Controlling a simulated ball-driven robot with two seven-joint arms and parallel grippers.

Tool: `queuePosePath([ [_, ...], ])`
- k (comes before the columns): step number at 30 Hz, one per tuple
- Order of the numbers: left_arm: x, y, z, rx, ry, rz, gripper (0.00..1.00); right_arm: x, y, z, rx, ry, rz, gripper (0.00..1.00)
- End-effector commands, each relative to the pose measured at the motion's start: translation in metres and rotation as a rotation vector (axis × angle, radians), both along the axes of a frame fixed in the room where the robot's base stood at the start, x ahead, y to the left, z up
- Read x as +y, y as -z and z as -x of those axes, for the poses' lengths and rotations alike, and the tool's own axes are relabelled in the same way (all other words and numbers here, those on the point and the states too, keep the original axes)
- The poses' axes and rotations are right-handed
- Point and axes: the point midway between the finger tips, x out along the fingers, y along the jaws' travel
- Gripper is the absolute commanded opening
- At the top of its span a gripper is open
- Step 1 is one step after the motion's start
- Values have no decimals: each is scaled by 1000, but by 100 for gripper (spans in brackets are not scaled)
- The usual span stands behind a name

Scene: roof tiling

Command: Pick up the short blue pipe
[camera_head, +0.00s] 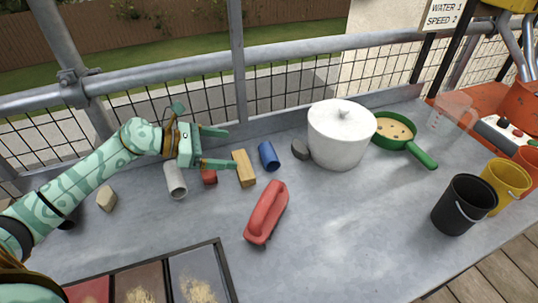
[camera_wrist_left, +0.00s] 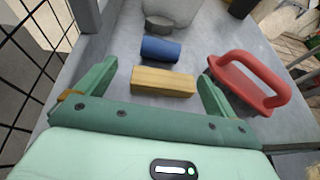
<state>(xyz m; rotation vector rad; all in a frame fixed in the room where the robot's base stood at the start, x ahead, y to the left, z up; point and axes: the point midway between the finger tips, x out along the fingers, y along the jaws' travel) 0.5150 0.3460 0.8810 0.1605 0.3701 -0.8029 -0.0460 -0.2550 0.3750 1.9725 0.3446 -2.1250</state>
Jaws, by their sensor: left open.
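The short blue pipe (camera_head: 268,156) lies on the grey table, just right of a wooden block, in the head view. It also shows in the left wrist view (camera_wrist_left: 160,49), beyond the block and ahead of my fingers. My left gripper (camera_head: 217,148) is open and empty, left of the blue pipe and apart from it. In the left wrist view its green fingers (camera_wrist_left: 152,88) are spread, with the wooden block (camera_wrist_left: 163,82) between the gripper and the pipe. My right gripper is not in view.
A grey pipe (camera_head: 175,181) and a red block (camera_head: 209,177) lie near my left gripper. A red float (camera_head: 266,213) lies in front of the pipe. A white lidded pot (camera_head: 341,134) and a dark grey piece (camera_head: 300,150) stand to its right. A railing (camera_head: 180,71) runs behind.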

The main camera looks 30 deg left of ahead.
Motion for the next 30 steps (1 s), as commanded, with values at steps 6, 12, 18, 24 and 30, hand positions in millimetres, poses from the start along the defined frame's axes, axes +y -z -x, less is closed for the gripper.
queuePosePath([
  [6, -28, 17, -27, -1, -1, 2, 94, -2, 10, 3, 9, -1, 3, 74],
  [12, -40, 23, -37, -1, 0, 2, 94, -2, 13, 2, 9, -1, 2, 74],
  [18, -63, 37, -56, 1, -1, 3, 94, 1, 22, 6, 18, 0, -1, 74],
  [24, -70, 39, -63, -1, -1, 0, 94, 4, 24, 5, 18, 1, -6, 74],
  [30, -70, 38, -63, 0, -1, 0, 77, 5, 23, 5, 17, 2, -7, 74],
])
